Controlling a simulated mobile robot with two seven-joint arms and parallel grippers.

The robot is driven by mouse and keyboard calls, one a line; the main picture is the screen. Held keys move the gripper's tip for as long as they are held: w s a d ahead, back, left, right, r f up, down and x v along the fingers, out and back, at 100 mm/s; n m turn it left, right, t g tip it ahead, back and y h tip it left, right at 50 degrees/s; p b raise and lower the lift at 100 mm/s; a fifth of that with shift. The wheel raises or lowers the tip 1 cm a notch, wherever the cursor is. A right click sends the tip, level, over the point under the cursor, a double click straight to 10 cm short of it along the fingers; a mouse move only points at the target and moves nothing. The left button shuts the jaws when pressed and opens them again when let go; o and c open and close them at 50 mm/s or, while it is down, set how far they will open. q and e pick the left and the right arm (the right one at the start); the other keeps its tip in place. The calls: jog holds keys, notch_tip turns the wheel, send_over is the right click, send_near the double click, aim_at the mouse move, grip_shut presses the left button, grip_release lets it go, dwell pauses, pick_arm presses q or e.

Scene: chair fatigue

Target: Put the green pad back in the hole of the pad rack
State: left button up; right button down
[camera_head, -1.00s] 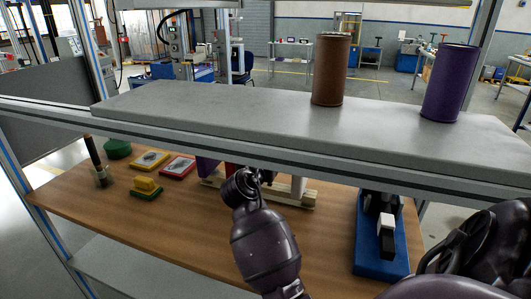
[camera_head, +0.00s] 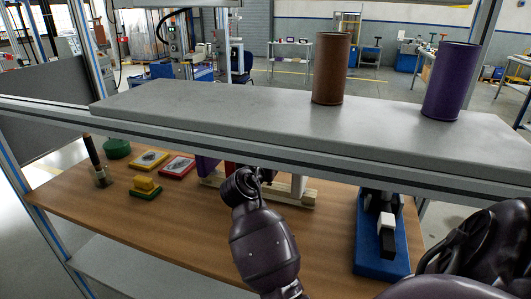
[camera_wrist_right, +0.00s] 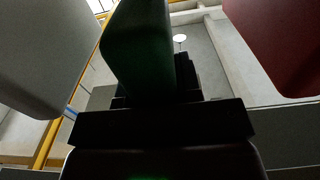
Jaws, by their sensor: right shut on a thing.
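The green pad (camera_wrist_right: 138,45) stands in the middle of the right wrist view, held in my right gripper (camera_wrist_right: 150,100), which is shut on it. A white pad (camera_wrist_right: 40,50) is to its left and a dark red pad (camera_wrist_right: 280,40) to its right, both apart from it. In the head view the pad rack (camera_head: 293,198) has a light wooden base on the table under the grey shelf. A purple pad (camera_head: 206,167) and a white upright part (camera_head: 298,184) show there. My right wrist and the shelf hide the gripper, green pad and hole. My left gripper is not in view.
The grey shelf (camera_head: 250,118) hangs over the rack and carries a brown cylinder (camera_head: 331,68) and a purple cylinder (camera_head: 453,80). A blue-based device (camera_head: 380,245) stands right of the rack. The table's front left (camera_head: 185,225) is clear.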

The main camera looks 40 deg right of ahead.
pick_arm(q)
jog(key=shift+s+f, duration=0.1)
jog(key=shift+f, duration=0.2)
pick_arm(e)
jog(key=shift+r, duration=0.1)
dwell(0.9)
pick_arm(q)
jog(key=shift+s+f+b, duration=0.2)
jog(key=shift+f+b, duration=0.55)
pick_arm(e)
jog(key=shift+f, duration=0.7)
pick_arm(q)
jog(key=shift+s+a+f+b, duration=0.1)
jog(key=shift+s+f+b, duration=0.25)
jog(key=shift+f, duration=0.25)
pick_arm(e)
jog(key=shift+s+f, duration=0.15)
jog(key=shift+f, duration=0.45)
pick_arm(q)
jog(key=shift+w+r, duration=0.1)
pick_arm(e)
jog(key=shift+r, duration=0.1)
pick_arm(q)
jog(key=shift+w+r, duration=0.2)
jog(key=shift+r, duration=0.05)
pick_arm(e)
jog(key=shift+r, duration=0.45)
